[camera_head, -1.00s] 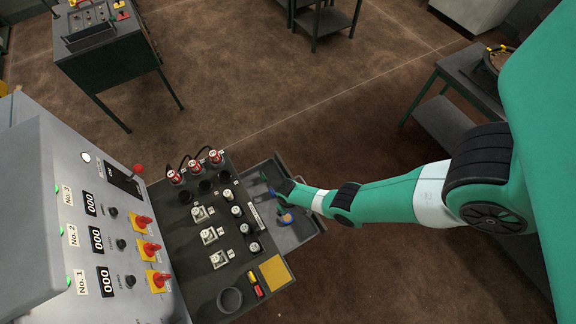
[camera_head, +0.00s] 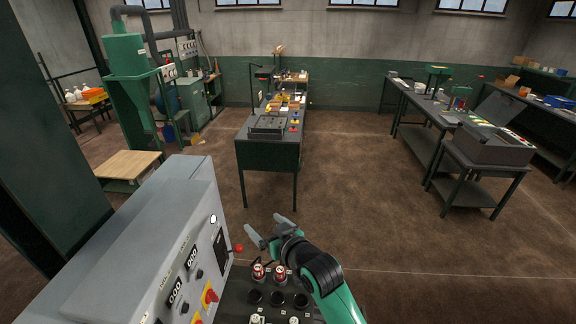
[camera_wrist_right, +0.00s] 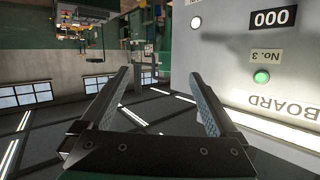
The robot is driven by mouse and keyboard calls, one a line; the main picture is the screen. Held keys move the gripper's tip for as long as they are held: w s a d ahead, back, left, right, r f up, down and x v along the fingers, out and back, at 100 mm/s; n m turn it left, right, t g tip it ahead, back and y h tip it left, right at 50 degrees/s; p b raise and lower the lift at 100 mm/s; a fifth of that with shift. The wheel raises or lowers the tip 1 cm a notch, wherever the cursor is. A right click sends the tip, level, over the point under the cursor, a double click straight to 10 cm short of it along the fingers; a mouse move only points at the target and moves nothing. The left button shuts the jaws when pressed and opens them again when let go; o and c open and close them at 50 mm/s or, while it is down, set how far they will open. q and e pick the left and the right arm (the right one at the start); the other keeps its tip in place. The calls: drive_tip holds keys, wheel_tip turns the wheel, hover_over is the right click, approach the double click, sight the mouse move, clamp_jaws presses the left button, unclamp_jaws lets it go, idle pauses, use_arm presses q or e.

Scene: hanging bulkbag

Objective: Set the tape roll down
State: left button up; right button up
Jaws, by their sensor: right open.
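My right gripper (camera_head: 268,228) is raised above the far end of the control console, with its two fingers spread apart. In the right wrist view its open jaws (camera_wrist_right: 160,76) have nothing between them. No tape roll can be made out in either current view. The near part of the console and the tray at its side are out of the head view. My left gripper is not in view.
The grey control cabinet (camera_head: 140,245) stands close on the left, with a red-knobbed lever (camera_head: 238,247). Red-topped plugs (camera_head: 280,271) stand on the dark console panel below my gripper. A dark workbench (camera_head: 268,155) is further ahead. Open brown floor (camera_head: 400,245) lies to the right.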

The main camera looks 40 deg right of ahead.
drive_tip(key=s+a+r+n+t+y, duration=0.1)
drive_tip(key=a+r+t, duration=0.2)
drive_tip(key=r, duration=0.8)
drive_tip(key=s+a+r+t, duration=0.2)
drive_tip(key=r+t, duration=0.1)
drive_tip(key=r, duration=0.7)
drive_tip(key=s+a+r+n+t+y, duration=0.1)
drive_tip(key=s+a+r+t, duration=0.2)
drive_tip(key=s+r, duration=0.6)
drive_tip(key=s+a+r+n+t+y, duration=0.1)
drive_tip(key=s+a+r+t+y, duration=0.1)
drive_tip(key=s+r, duration=0.7)
wheel_tip(320, 180, up, 4)
drive_tip(key=shift+a+f+t, duration=0.15)
drive_tip(key=shift+a+t, duration=0.3)
drive_tip(key=shift+t, duration=0.75)
